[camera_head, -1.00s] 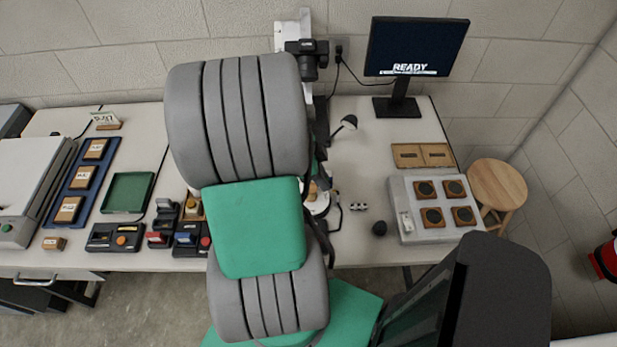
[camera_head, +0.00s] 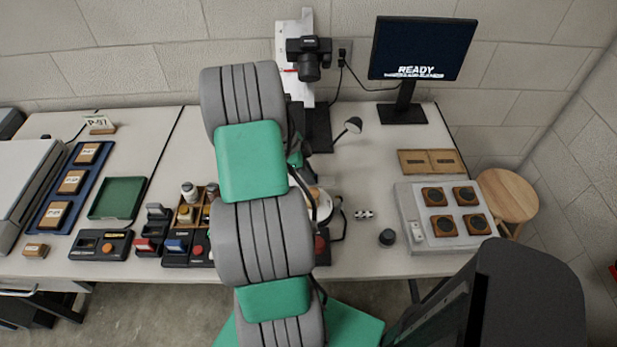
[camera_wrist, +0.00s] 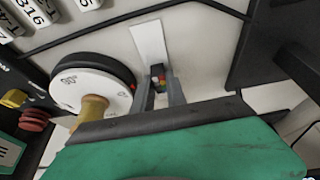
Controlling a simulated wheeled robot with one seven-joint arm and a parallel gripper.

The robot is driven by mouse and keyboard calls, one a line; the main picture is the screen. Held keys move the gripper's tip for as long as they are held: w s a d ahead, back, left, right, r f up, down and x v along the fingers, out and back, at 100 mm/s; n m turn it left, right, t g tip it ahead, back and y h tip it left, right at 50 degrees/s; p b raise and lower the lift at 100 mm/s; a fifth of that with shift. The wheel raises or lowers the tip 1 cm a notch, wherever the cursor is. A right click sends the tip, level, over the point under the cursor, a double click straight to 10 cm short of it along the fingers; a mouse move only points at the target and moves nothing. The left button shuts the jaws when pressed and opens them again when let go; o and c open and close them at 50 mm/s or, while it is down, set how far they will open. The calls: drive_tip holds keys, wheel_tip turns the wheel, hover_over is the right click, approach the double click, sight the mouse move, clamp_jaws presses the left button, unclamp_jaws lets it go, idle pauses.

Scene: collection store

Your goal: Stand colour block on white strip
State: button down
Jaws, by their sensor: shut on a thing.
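The white strip (camera_wrist: 148,42) lies on the pale table just beyond the fingertips, tilted a little in the picture. The block is close to the strip's near end; I cannot tell whether it touches the strip or the table. In the head view my arm hides the gripper, the block and the strip.
A round white dial (camera_wrist: 92,82) with a wooden knob stands close left of my fingers. A dark base (camera_wrist: 262,45) is to the right. Numbered white pieces (camera_wrist: 38,10) lie upper left. A camera on a stand (camera_head: 309,58) rises behind my arm.

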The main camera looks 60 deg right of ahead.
drive_tip(key=shift+r, duration=0.15)
drive_tip(key=shift+f, duration=0.2)
drive_tip(key=c, duration=1.3)
unclamp_jaws()
drive_tip(key=shift+c, duration=0.2)
drive_tip(key=shift+r, duration=0.1)
